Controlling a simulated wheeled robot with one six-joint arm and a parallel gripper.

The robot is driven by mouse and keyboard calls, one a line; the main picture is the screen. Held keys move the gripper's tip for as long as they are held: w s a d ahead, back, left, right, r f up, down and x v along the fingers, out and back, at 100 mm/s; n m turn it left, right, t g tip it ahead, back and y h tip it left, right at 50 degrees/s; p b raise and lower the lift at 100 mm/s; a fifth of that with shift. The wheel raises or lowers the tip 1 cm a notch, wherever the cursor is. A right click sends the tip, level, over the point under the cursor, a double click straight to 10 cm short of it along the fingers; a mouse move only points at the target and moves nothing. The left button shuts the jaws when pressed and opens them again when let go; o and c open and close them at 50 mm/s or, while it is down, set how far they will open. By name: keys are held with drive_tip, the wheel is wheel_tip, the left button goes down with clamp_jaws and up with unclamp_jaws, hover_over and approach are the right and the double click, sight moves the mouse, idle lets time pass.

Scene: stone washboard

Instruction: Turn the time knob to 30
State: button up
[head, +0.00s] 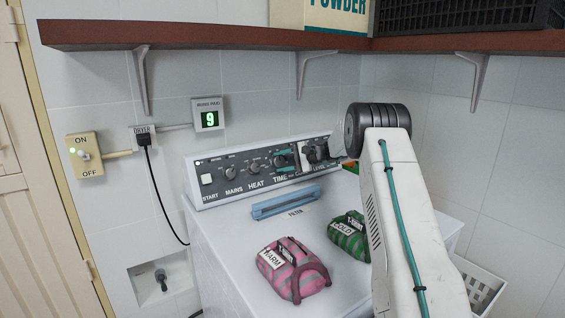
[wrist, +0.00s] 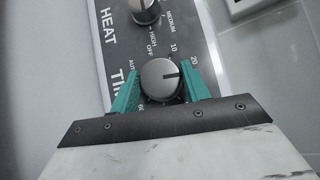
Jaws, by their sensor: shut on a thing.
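The time knob (wrist: 160,82) is a round grey dial with a dark pointer line, above the partly hidden "TIME" label on the control panel (head: 222,181). My gripper (wrist: 168,92) is shut on it, with one teal finger on each side. In the wrist view the pointer line aims right and slightly up, toward the side of the "20" mark (wrist: 195,63). The "10" mark (wrist: 173,48) is further up. The 30 mark does not show; a finger covers that side. In the head view my teal fingers (head: 285,161) hide most of the knob.
The heat knob (wrist: 145,11) sits close by on the panel. A blue filter handle (head: 286,202), a pink bag (head: 293,269) and a green bag (head: 349,235) are on the machine top. A brown shelf (head: 220,36) runs above.

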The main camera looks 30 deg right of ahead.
drive_tip(key=shift+s+f+m+t, duration=0.1)
drive_tip(key=shift+m+t, duration=0.9)
drive_tip(key=shift+m, duration=0.3)
drive_tip(key=shift+m+y, duration=0.3)
drive_tip(key=o, duration=1)
drive_tip(key=v, duration=0.7)
drive_tip(key=shift+s+d, duration=0.25)
drive_tip(key=shift+s, duration=0.1)
drive_tip(key=shift+a, duration=0.1)
